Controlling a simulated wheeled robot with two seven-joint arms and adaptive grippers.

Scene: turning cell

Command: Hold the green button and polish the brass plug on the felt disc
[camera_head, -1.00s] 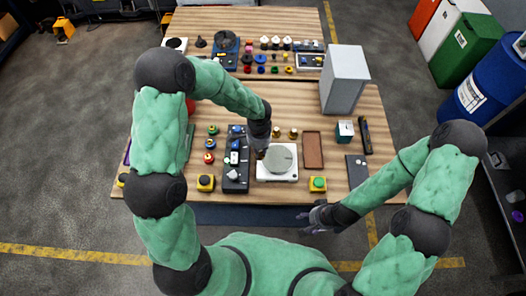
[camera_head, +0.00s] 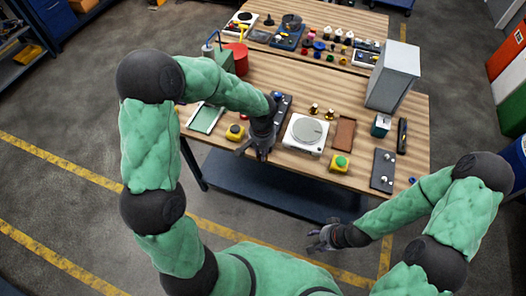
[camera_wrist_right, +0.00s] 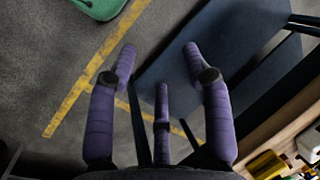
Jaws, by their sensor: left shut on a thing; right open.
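The green button (camera_head: 340,162) sits on a yellow box near the table's front edge. The grey felt disc (camera_head: 307,130) lies on a white machine (camera_head: 290,142) to its left. Two brass plugs (camera_head: 315,108) stand behind the disc. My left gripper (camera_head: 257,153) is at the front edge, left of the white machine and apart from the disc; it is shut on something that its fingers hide. My right gripper (camera_head: 319,239) is open and empty, below and in front of the table; it also shows in the right wrist view (camera_wrist_right: 160,60), over the floor.
A brown tray (camera_head: 344,134) and a dark plate (camera_head: 382,170) lie right of the disc. A tall grey box (camera_head: 393,76) stands behind them. Floor in front of the table is free.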

